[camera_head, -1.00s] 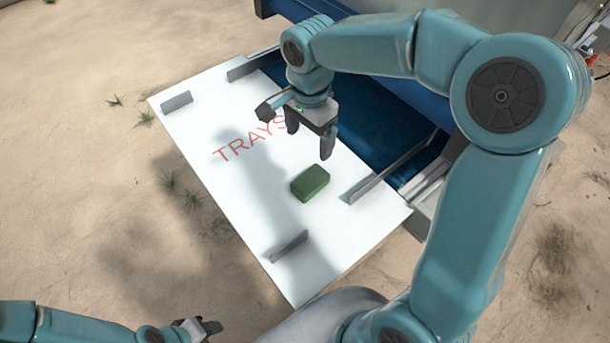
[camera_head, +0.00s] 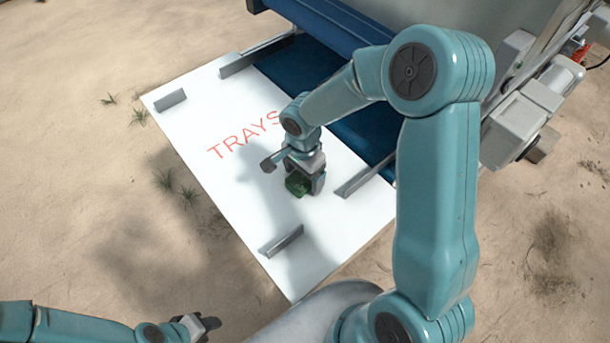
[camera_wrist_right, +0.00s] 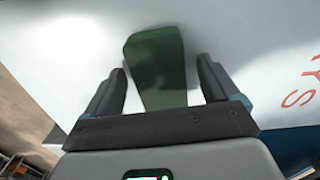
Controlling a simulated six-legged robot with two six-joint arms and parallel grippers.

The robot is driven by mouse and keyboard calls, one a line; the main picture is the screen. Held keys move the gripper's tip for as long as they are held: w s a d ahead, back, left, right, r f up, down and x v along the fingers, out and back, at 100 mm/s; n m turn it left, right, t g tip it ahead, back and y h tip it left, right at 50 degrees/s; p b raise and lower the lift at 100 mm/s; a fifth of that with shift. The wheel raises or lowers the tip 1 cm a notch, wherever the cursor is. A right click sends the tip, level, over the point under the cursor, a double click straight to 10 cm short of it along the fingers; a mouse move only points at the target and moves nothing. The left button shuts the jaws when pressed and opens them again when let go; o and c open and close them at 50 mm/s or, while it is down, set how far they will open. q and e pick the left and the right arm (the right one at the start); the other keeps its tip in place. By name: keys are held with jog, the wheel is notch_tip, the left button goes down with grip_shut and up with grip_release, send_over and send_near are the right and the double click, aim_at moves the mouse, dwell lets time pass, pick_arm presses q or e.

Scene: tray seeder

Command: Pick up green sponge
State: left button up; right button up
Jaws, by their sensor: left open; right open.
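The green sponge (camera_head: 297,185) lies on the white board (camera_head: 222,175) marked "TRAYS". My right gripper (camera_head: 305,184) is over the sponge, pointing down, and hides part of it in the head view. In the right wrist view the sponge (camera_wrist_right: 156,68) stands between the two open fingers of my right gripper (camera_wrist_right: 160,85), with a gap to each finger. My left gripper (camera_head: 208,324) is at the bottom left of the head view, off the board and away from the sponge.
Grey upright guides stand on the board: one (camera_head: 281,240) near its front, one (camera_head: 364,177) to the right of my right gripper, and one (camera_head: 171,100) at the back left. A blue belt (camera_head: 300,72) and machine adjoin the board on the right. Sandy ground lies to the left.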

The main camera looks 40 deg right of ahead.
aim_at(303, 176)
jog(key=shift+s, duration=0.1)
jog(key=c, duration=1.1)
notch_tip(303, 176, up, 20)
